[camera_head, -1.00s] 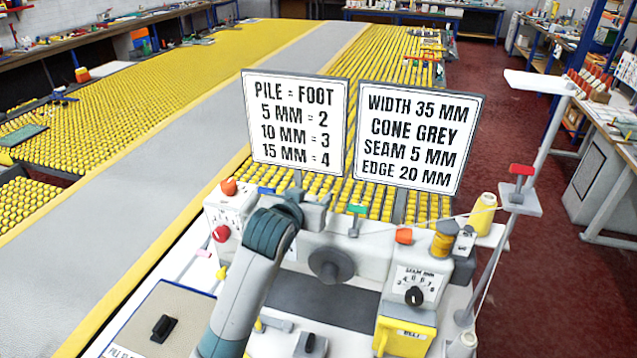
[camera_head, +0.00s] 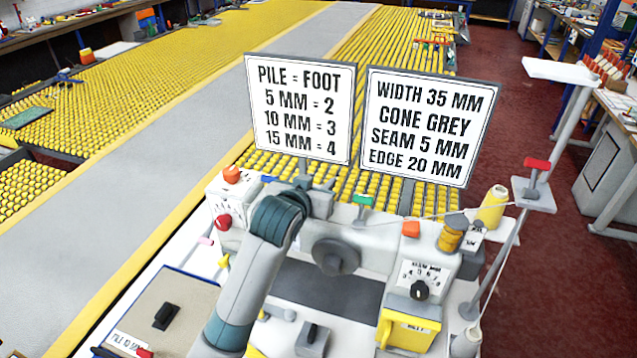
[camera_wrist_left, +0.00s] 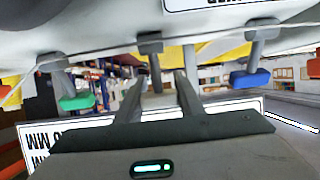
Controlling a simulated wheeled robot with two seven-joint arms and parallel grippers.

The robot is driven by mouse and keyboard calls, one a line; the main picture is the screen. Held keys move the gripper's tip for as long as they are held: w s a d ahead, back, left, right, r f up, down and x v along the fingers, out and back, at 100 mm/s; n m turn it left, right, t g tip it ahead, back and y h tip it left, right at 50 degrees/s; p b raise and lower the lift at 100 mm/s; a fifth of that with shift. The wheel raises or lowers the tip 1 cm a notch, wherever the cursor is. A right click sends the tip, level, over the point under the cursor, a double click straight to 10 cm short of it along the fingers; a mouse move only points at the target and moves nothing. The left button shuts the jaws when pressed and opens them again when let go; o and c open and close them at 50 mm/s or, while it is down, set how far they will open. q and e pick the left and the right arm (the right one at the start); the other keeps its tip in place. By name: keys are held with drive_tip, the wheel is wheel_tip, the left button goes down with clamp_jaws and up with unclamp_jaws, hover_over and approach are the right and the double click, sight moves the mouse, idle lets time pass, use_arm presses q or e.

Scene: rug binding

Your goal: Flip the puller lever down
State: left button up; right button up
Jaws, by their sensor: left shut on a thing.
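My left gripper (camera_head: 322,198) is at the top of the sewing machine head, between a blue-tipped lever (camera_head: 268,179) and a green-tipped lever (camera_head: 362,202). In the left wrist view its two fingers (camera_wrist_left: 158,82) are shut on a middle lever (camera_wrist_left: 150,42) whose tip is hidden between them. The green-tipped lever (camera_wrist_left: 76,101) hangs to the left there and the blue-tipped lever (camera_wrist_left: 250,78) to the right. No label tells which one is the puller lever. My right gripper is not in view.
Two sign boards (camera_head: 300,108) (camera_head: 428,125) stand just behind the levers. A red knob (camera_head: 222,222), orange buttons (camera_head: 411,229) and a seam dial (camera_head: 418,289) are on the machine. A thread stand (camera_head: 535,195) with a yellow cone (camera_head: 492,206) is at right.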

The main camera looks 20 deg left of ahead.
use_arm(q)
drive_tip(key=shift+w+f+g, duration=0.3)
drive_tip(key=shift+w+g, duration=0.05)
drive_tip(key=shift+g, duration=0.45)
drive_tip(key=shift+w+f+g, duration=0.1)
drive_tip(key=shift+f+g, duration=0.35)
drive_tip(key=shift+g, duration=0.25)
drive_tip(key=o, duration=1.1)
drive_tip(key=shift+w, duration=0.1)
drive_tip(key=shift+c, duration=0.2)
drive_tip(key=shift+r+t, duration=0.1)
drive_tip(key=shift+t, duration=0.2)
